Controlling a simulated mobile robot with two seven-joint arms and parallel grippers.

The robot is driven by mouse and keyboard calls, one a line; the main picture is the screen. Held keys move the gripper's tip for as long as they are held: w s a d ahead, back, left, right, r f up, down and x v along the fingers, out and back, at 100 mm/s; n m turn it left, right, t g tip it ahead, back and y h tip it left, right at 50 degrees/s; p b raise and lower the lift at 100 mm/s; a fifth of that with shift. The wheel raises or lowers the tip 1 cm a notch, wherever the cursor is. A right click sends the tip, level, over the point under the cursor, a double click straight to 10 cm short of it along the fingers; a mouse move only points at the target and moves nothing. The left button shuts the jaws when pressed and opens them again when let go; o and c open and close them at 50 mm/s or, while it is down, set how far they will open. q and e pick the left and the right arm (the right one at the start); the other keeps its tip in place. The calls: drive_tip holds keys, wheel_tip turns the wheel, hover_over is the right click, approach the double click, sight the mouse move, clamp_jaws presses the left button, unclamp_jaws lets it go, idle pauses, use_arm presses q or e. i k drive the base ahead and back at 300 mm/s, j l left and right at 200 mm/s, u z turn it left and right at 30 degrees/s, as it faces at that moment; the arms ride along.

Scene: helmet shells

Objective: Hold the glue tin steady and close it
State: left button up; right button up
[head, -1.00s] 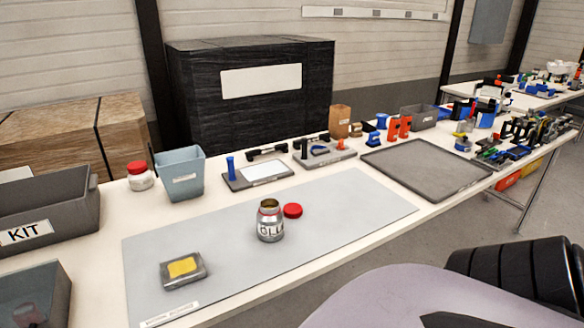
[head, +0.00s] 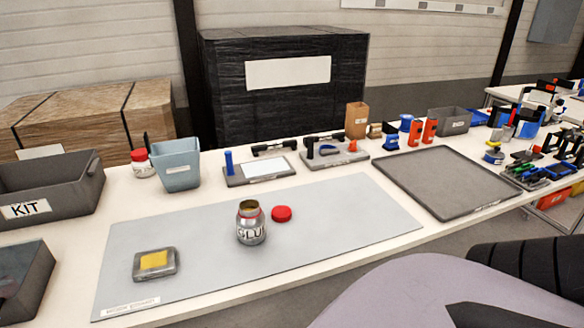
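The open glue tin (head: 251,226) stands upright on the grey mat (head: 350,212), its mouth uncovered and its label facing me. Its red lid (head: 281,214) lies on the mat just right of and a little behind the tin, apart from it. Neither of my grippers shows in the head view.
A small dark tray with a yellow pad (head: 153,260) sits on the mat's left part. Behind the mat are a blue-grey bin (head: 177,166), a white jar with a red lid (head: 142,163) and tool holders (head: 258,168). A KIT crate (head: 50,188) stands left, an empty grey tray (head: 445,184) right.

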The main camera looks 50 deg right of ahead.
sight(250, 220)
drive_tip(key=k+l, duration=0.15)
drive_tip(key=l, duration=0.2)
drive_tip(key=k+l, duration=0.15)
drive_tip(key=l, duration=0.2)
drive_tip(key=k+l, duration=0.15)
drive_tip(key=l, duration=0.2)
drive_tip(key=k+l, duration=0.15)
drive_tip(key=l, duration=0.2)
drive_tip(key=l+u, duration=0.05)
